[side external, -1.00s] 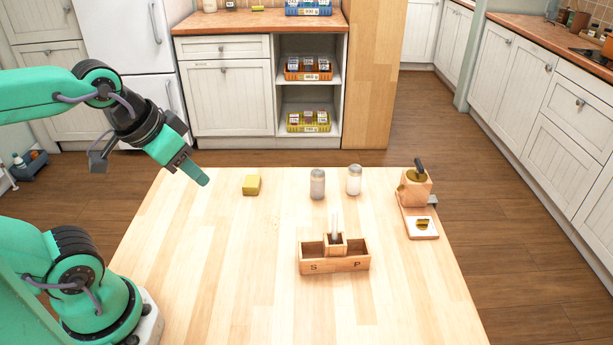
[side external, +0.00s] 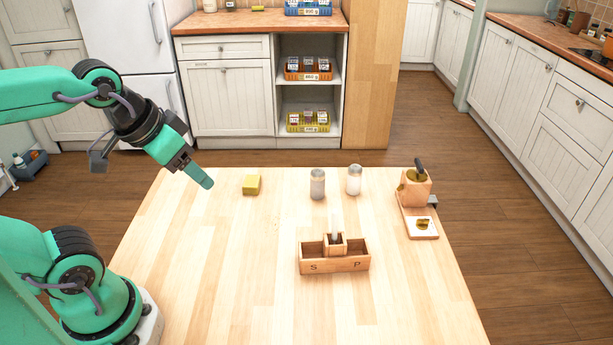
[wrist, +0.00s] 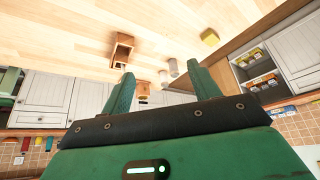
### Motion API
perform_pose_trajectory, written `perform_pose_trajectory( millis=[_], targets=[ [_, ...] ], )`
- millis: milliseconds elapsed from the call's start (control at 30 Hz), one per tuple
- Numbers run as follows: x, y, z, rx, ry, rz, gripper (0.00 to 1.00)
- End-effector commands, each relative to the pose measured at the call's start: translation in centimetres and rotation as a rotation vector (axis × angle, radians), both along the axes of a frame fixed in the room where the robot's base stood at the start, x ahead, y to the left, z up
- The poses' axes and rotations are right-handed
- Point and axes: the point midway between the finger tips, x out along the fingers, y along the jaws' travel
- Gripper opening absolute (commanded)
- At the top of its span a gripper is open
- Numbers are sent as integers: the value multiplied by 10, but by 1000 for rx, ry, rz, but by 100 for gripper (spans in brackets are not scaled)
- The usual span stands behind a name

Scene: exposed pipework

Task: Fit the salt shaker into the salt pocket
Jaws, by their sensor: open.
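A shaker with white contents (side external: 354,180), which looks like the salt, stands upright near the far edge of the table. A greyer shaker (side external: 317,184) stands just left of it. The wooden caddy (side external: 335,264) sits nearer, its left pocket marked S and its right pocket marked P; both look empty. A small raised middle compartment holds thin, pale upright items. My gripper (side external: 200,177) is open and empty, in the air left of the shakers and well apart from them. The wrist view shows its spread fingers (wrist: 158,85), with the caddy (wrist: 122,50) beyond.
A yellow block (side external: 251,185) lies between my gripper and the shakers. A wooden mug-like holder (side external: 414,188) with a dark handle stands at the right on a small board (side external: 421,227). The table's left and front areas are clear.

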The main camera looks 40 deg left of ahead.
Motion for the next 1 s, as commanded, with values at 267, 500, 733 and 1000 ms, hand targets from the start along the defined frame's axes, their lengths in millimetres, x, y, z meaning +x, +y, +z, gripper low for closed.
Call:
perform_pose_trajectory(
  millis=[267, 500, 733, 1000],
  targets=[
    [17, -1, 13, 8, 22, -17, 61],
    [57, -2, 38, 25, 65, -57, 61],
    [105, -4, 56, 43, 113, -104, 61],
    [164, -8, 65, 61, 169, -158, 61]
  ],
)
